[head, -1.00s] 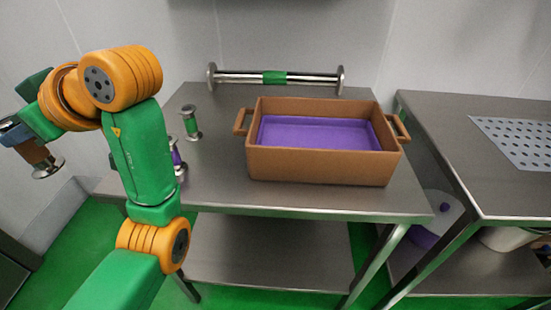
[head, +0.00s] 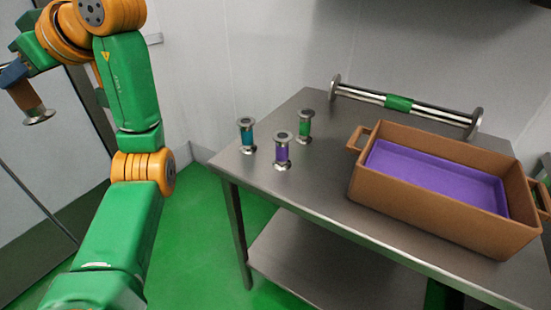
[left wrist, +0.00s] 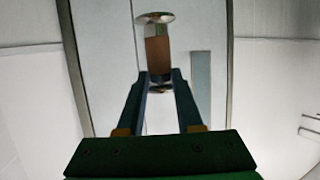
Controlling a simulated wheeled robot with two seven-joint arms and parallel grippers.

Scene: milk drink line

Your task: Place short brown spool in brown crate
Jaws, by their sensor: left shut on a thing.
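The short brown spool (head: 27,98) has a brown middle and metal flanges. It is held in my left gripper (head: 14,76) at the far left of the head view, out in the air away from the table. In the left wrist view the spool (left wrist: 157,50) stands between the fingertips of the left gripper (left wrist: 159,82), which is shut on it. The brown crate (head: 440,218) sits on the steel table at the right of the head view, with a purple bottom inside. My right gripper is not in view.
Three short spools, teal (head: 247,136), purple (head: 282,152) and green (head: 304,127), stand on the steel table (head: 310,185) left of the crate. A long metal spool with a green band (head: 399,103) lies behind the crate. Green floor lies between my left arm and the table.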

